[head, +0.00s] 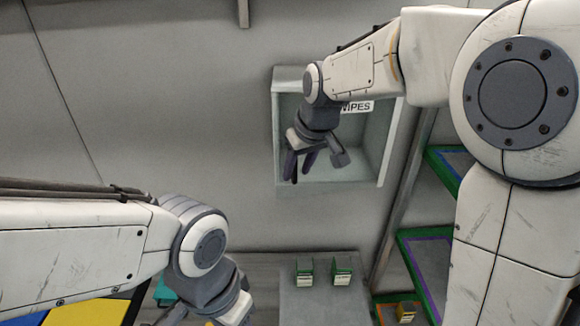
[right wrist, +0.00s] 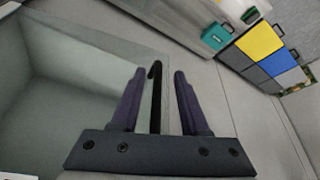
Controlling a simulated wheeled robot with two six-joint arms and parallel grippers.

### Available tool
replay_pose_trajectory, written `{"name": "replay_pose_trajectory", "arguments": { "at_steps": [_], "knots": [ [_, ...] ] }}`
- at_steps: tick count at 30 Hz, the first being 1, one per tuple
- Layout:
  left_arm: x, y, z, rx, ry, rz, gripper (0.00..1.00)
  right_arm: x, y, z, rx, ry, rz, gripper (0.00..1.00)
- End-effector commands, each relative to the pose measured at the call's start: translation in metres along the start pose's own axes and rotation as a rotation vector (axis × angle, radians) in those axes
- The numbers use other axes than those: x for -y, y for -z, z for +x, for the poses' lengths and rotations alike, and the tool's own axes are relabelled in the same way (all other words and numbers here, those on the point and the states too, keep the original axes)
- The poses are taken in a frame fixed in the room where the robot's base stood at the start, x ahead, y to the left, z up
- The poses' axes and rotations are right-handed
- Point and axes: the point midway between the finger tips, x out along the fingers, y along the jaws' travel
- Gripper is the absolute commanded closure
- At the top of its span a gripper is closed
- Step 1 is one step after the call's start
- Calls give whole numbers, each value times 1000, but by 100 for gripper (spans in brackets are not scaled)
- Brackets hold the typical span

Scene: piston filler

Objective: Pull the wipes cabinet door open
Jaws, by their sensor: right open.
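The wipes cabinet (head: 389,140) is a pale box on the grey wall, with a "WIPES" label (head: 358,107) partly behind my right arm. Its inside shows; the door seems to be a clear pane, and I cannot tell how far it stands from the frame. My right gripper (head: 301,166) is in front of the cabinet's left side, open. In the right wrist view a thin black handle (right wrist: 155,95) with a bent end stands between the two open fingers, with gaps on both sides. My left gripper (head: 208,318) is low in the head view, its fingertips cut off.
Two small green-and-white boxes (head: 342,276) stand on a grey surface below the cabinet. Shelves with green edges (head: 412,262) are at the right, beside a post. Yellow and blue panels (head: 88,313) lie at the lower left. The wall left of the cabinet is clear.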

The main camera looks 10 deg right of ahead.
Motion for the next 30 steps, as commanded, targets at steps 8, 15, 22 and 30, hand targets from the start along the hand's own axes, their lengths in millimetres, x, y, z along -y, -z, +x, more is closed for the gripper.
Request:
{"name": "replay_pose_trajectory", "arguments": {
  "at_steps": [8, 15, 22, 30],
  "knots": [
    [0, 0, 0, 0, 0, 0, 50, -7, -22, 13, 78, 60, 66, 100],
    [0, 0, -1, 0, 0, 0, 50, -4, -94, 39, 299, 554, 432, 100],
    [0, 0, -2, 0, 0, 0, 50, -36, -71, 12, 11, 1103, 784, 100],
    [0, 0, -3, 0, 0, 0, 50, -93, -53, -14, -338, 1285, 926, 100]
  ]
}}
